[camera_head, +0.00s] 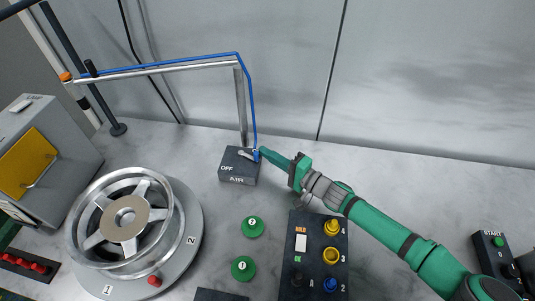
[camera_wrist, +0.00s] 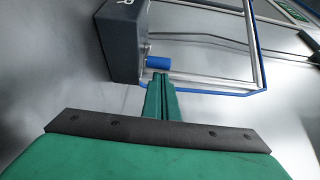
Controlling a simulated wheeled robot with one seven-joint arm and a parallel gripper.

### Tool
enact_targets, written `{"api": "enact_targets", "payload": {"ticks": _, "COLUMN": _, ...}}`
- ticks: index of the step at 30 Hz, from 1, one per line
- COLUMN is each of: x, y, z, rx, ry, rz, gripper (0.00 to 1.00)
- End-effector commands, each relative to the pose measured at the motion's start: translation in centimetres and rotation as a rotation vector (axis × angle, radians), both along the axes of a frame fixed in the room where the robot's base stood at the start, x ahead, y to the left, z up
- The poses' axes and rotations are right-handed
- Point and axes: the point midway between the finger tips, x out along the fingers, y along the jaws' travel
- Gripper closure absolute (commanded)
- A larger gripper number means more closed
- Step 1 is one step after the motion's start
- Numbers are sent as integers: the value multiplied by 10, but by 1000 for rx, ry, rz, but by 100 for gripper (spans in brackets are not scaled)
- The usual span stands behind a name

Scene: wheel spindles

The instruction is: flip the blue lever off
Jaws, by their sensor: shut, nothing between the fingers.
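The blue lever (camera_head: 256,155) sits on a dark grey box marked OFF and AIR (camera_head: 238,176). Its blue end lies at the box's right side, away from the OFF marking on the left. In the wrist view the blue lever end (camera_wrist: 158,63) sticks out from the side of the box (camera_wrist: 121,40). My green gripper (camera_head: 263,152) is shut and empty, with its tips right at the blue end, on its right. In the wrist view the shut fingertips (camera_wrist: 160,77) are just below the blue end; I cannot tell whether they touch it.
A grey post with a blue hose (camera_head: 242,100) rises behind the box. A wheel (camera_head: 127,218) on a round turntable stands at the left front. Green buttons (camera_head: 252,227) and a dark button panel (camera_head: 317,256) lie in front.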

Motion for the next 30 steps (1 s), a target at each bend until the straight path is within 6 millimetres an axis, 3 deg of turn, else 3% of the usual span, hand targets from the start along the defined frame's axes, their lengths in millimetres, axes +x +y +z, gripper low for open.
{"api": "enact_targets", "payload": {"ticks": 8, "x": 20, "y": -17, "z": -1, "rx": -3, "ry": 0, "rz": 9, "gripper": 100}}
{"api": "enact_targets", "payload": {"ticks": 21, "x": -44, "y": -56, "z": 0, "rx": -2, "ry": 0, "rz": 6, "gripper": 100}}
{"api": "enact_targets", "payload": {"ticks": 30, "x": -66, "y": -68, "z": 0, "rx": -1, "ry": 0, "rz": 7, "gripper": 100}}
